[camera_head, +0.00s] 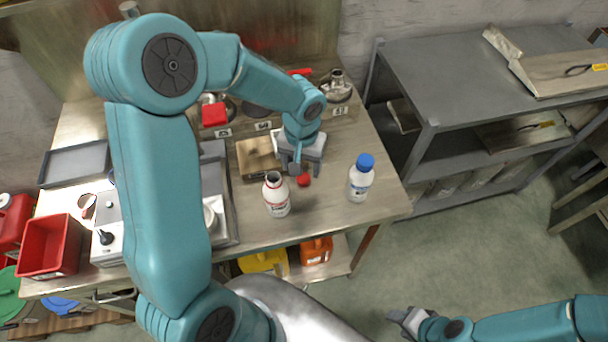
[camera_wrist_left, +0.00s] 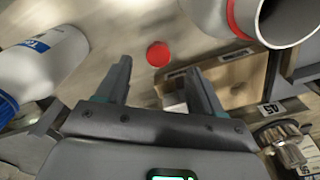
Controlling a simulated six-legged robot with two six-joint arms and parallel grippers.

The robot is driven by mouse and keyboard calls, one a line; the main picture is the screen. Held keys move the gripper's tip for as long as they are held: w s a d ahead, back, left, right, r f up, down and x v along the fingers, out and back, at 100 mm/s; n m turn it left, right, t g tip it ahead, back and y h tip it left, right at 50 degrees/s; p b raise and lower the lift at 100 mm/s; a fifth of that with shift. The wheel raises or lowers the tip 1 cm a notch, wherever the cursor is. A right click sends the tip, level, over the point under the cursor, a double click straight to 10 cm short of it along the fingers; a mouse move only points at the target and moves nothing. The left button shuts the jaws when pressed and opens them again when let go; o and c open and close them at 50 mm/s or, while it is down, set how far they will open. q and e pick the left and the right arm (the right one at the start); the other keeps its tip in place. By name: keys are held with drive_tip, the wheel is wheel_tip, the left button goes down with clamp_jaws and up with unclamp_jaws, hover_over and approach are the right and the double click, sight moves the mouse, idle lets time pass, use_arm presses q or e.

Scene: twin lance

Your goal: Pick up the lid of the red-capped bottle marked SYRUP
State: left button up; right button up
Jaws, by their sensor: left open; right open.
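The red lid (camera_head: 303,180) lies flat on the table beside the open white bottle with a red neck ring (camera_head: 276,196), which stands upright without its cap. Its label is too small to read. In the left wrist view the lid (camera_wrist_left: 158,54) lies just beyond and between the fingertips, apart from them. My left gripper (camera_head: 297,168) points down over the table behind the lid, open and empty; its two fingers (camera_wrist_left: 160,82) are spread in the wrist view. My right gripper (camera_head: 405,319) is open and empty, over the floor at the lower right.
A white bottle with a blue cap (camera_head: 360,180) stands right of the lid. A wooden box (camera_head: 257,158) lies behind the open bottle. A red bin (camera_head: 50,245) is at the table's left end. A grey shelf (camera_head: 460,85) stands at the right.

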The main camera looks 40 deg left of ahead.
sight(302, 181)
use_arm(q)
drive_tip(key=shift+a+f, duration=0.15)
drive_tip(key=shift+f, duration=0.55)
wheel_tip(302, 181, down, 5)
drive_tip(key=shift+r+p, duration=0.1)
drive_tip(key=shift+p, duration=0.5)
drive_tip(key=shift+d, duration=0.2)
drive_tip(key=c, duration=1.1)
